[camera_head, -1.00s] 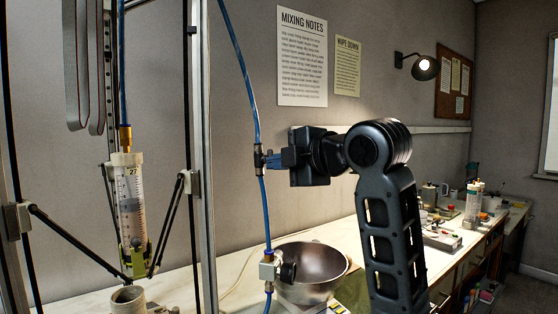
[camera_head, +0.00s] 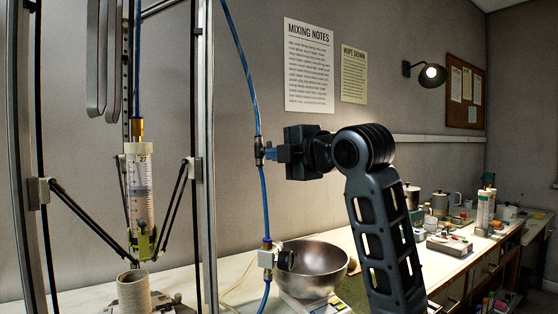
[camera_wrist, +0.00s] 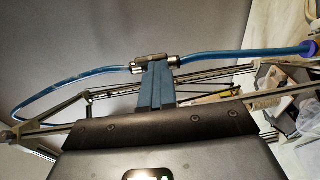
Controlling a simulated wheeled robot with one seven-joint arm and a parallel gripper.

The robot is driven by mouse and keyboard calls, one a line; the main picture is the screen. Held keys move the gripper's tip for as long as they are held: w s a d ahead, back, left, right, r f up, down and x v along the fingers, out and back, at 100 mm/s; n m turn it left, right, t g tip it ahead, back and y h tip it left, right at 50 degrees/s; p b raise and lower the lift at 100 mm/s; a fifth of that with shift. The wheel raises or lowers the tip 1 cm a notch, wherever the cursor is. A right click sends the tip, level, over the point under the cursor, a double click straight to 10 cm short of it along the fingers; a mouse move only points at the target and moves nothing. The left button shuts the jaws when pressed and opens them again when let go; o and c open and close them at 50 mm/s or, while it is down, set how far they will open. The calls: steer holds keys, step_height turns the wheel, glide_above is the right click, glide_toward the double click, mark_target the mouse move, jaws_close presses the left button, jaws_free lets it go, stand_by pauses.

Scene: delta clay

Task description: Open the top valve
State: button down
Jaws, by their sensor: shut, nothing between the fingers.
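The top valve (camera_head: 259,151) is a small dark fitting on the upper part of the blue tube, right of the frame post. In the wrist view the valve (camera_wrist: 152,60) is a metallic fitting with blue tube on both sides. My gripper (camera_head: 268,154) reaches it from the right. Its blue fingers (camera_wrist: 158,72) are shut together, with their tips at the valve and partly covering it. I cannot tell whether they press on it. The valve's handle position cannot be made out.
A lower valve (camera_head: 266,257) with a black knob sits on the same tube. A steel bowl (camera_head: 312,268) stands behind it on the bench. A syringe (camera_head: 139,190) hangs inside the frame (camera_head: 203,120) at left, above a grey clay cylinder (camera_head: 134,292). Bench items stand far right.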

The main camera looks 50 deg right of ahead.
steer(key=shift+d, duration=0.4)
steer(key=shift+s, duration=0.1)
steer(key=a+f+b+v, duration=0.1)
steer(key=v, duration=0.7)
steer(key=w+a+f+m+y, duration=0.1)
steer(key=a+f+m, duration=0.25)
steer(key=f, duration=0.45)
steer(key=w+a+f+m, duration=0.2)
steer(key=a+f+m, duration=0.15)
steer(key=f, duration=0.35)
steer(key=s+a+f+m, duration=0.3)
steer(key=f, duration=0.4)
steer(key=s+a+f+m, duration=0.2)
steer(key=s+a+f, duration=0.1)
steer(key=f, duration=0.3)
steer(key=s+a+f+m+g, duration=0.1)
steer(key=s+a+f+m, duration=0.15)
steer(key=s+f, duration=0.35)
steer(key=s+a+f+m, duration=0.1)
steer(key=s+a+f, duration=0.3)
steer(key=s, duration=0.4)
steer(key=s+a+f+g+y, duration=0.1)
steer(key=s+a+y, duration=0.1)
steer(key=s, duration=1.3)
steer(key=shift+s+a+y, duration=0.3)
